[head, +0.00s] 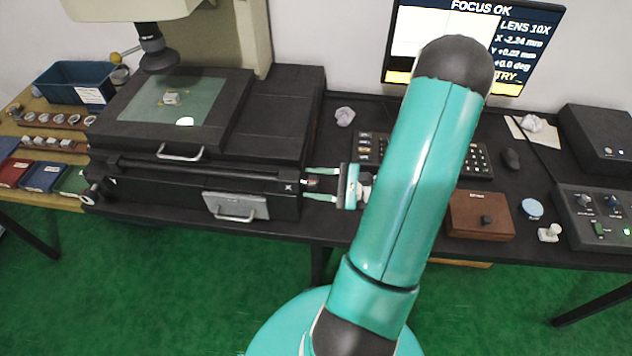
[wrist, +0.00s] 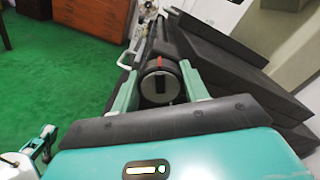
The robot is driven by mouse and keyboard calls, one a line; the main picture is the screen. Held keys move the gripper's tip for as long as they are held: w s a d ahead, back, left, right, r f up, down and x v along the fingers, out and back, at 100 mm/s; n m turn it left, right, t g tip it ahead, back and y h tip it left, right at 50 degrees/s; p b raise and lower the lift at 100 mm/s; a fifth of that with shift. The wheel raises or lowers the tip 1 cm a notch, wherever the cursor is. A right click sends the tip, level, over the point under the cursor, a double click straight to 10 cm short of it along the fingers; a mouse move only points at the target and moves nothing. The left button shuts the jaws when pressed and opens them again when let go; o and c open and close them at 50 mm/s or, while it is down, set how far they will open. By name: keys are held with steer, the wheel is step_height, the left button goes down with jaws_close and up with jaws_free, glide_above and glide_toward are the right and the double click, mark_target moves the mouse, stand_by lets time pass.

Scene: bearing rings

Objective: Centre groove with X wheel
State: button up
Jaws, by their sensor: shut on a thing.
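The X wheel, a dark round knob with a red mark (wrist: 160,82), sits on the right end of the black measuring machine, between my fingers in the wrist view. My gripper (head: 318,184) is shut on it from the right; the wrist view also shows both fingers (wrist: 160,90) at its sides. The glass stage (head: 205,92) lies on top of the machine, with a small pale part (head: 171,98) on it under the dark lens (head: 157,50). The screen (head: 475,45) reads FOCUS OK, LENS 10X, X -2.24 mm and what looks like Y +0.02 mm. My arm hides part of it.
A blue bin (head: 75,82) and rows of rings (head: 50,143) lie at the left. A keypad (head: 478,160), mouse (head: 510,158), brown box (head: 480,215) and control box (head: 598,214) stand on the bench at the right. Handles (head: 234,216) stick out from the machine's front.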

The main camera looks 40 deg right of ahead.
steer(key=shift+n, duration=0.6)
steer(key=o, duration=1)
steer(key=v, duration=1.4)
